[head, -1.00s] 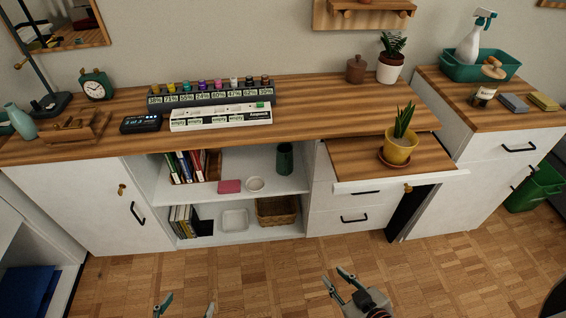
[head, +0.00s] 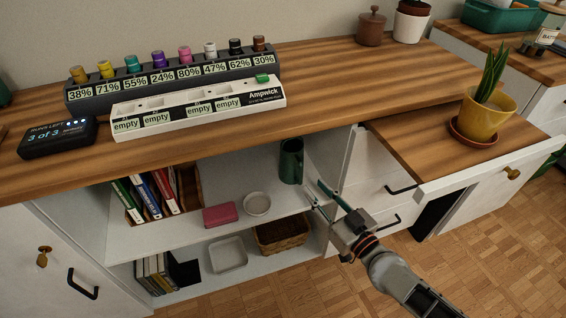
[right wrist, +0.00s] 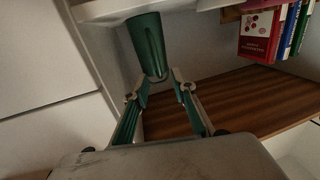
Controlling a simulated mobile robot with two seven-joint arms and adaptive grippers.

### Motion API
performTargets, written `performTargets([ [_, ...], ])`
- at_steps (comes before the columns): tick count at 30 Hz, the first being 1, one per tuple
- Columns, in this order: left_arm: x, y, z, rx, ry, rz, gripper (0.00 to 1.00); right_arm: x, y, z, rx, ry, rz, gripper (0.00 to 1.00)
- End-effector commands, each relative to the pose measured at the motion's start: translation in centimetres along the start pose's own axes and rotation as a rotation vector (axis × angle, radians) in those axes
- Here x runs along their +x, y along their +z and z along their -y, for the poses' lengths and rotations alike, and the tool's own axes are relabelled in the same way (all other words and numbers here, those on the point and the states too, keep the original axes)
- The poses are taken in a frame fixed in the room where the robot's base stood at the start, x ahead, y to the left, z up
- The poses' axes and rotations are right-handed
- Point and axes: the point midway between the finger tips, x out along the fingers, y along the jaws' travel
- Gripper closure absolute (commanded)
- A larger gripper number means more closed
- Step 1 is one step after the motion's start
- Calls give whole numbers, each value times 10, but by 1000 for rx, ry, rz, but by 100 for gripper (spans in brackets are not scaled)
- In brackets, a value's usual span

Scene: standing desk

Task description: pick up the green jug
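The green jug (head: 291,160) stands upright at the right end of the upper shelf, in the open part under the desk top. My right gripper (head: 313,191) is at the front of that shelf, to the right of the jug and nearer to me. Its two fingers are spread and hold nothing. In the right wrist view the jug (right wrist: 148,45) shows beyond the fingertips (right wrist: 155,84), its lower end in the picture lying between them. The jug looks apart from the fingers. My left gripper is out of view.
A pink box (head: 220,215) and a small white bowl (head: 257,204) sit left of the jug, with books (head: 152,194) farther left. The desk top (head: 330,100) overhangs the shelf. A pulled-out board (head: 415,150) with a yellow plant pot (head: 483,118) juts out at right.

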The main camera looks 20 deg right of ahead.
Motion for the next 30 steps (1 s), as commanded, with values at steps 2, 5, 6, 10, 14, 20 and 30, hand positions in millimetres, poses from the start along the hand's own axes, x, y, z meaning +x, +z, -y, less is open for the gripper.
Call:
performTargets([
  [2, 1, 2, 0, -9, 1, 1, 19, 5, 5, -3, 3, 6, 0, 74],
  [5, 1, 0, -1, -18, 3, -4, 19, 16, 1, -5, 4, 10, -6, 74],
  [6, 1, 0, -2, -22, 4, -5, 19, 20, 0, -5, 4, 11, -9, 74],
  [10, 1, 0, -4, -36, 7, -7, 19, 33, -1, -5, 3, 9, -8, 74],
  [14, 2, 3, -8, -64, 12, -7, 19, 48, 0, -4, 6, 9, -8, 74],
  [20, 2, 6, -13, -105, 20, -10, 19, 75, 0, -4, 4, 9, -6, 74],
  [30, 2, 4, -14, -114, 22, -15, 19, 83, -1, -4, 3, 8, -6, 74],
])
